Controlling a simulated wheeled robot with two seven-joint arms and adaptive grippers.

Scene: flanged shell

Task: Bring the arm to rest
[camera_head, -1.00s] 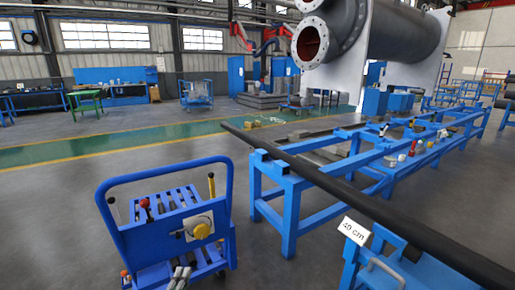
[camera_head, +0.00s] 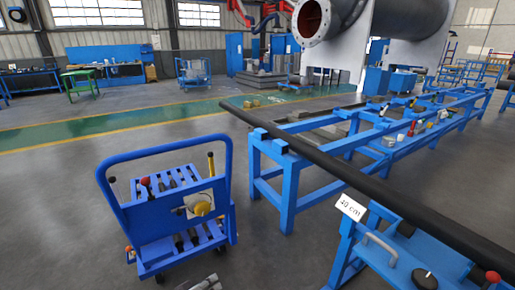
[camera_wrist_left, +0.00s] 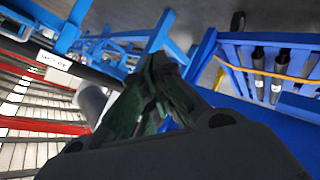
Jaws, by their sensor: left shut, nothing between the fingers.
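My left gripper (camera_head: 208,284) shows only as a small grey piece at the bottom edge of the head view, just right of the blue cart's lower front. In the left wrist view its dark fingers (camera_wrist_left: 160,90) are together, with nothing seen between them. The rest of the left arm is outside the head view. My right gripper shows in neither view.
A blue cart (camera_head: 148,221) with upright handles stands close at left. A long blue frame table (camera_head: 288,205) carries a long dark pipe (camera_head: 330,168). A "40 cm" sign (camera_head: 350,207) stands on a nearer blue stand. Open floor (camera_head: 60,200) lies left of the cart.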

